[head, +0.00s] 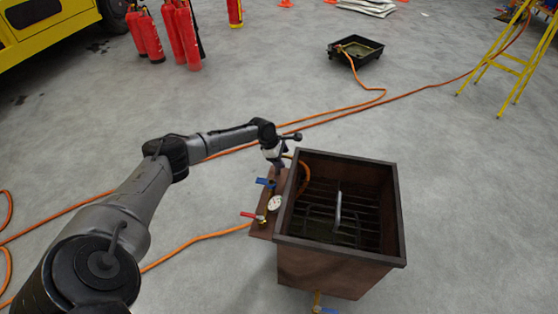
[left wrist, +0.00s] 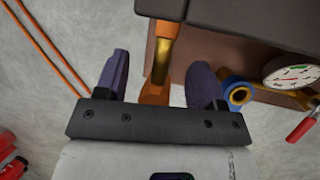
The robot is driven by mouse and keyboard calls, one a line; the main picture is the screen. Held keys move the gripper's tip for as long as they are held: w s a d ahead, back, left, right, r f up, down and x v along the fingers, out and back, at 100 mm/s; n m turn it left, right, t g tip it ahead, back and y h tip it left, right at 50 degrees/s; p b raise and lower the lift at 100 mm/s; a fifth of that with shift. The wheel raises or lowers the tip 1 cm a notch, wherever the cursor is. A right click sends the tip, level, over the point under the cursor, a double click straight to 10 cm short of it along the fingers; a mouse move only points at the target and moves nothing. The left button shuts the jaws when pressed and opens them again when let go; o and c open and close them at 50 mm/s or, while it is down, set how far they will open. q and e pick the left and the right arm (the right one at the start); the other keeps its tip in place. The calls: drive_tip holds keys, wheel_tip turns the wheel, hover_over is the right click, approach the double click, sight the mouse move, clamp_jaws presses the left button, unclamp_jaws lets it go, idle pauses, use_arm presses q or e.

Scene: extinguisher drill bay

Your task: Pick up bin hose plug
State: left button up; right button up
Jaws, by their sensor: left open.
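The brown open bin (head: 336,262) stands on the floor in the lower middle of the head view, with a dark grate inside. My left gripper (head: 280,166) is at its left wall, above the brown side shelf. In the left wrist view its two purple fingers (left wrist: 158,76) are apart. An orange piece with a brass part (left wrist: 164,48), apparently the bin hose plug, shows between them against the bin. I cannot tell whether either finger touches it. In the head view my gripper hides most of this spot. My right gripper is not in view.
Orange hoses (head: 200,238) cross the floor. A black tray (head: 356,49), a yellow stand (head: 507,62) and red extinguishers (head: 187,37) stand farther back.

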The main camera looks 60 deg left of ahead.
use_arm(q)
drive_tip(key=c, duration=1)
wheel_tip(320, 180, up, 9)
drive_tip(key=p, duration=0.6)
drive_tip(key=shift+a+p, duration=0.1)
drive_tip(key=shift+p, duration=0.25)
clamp_jaws()
drive_tip(key=shift+r+p, duration=0.35)
drive_tip(key=shift+r, duration=0.2)
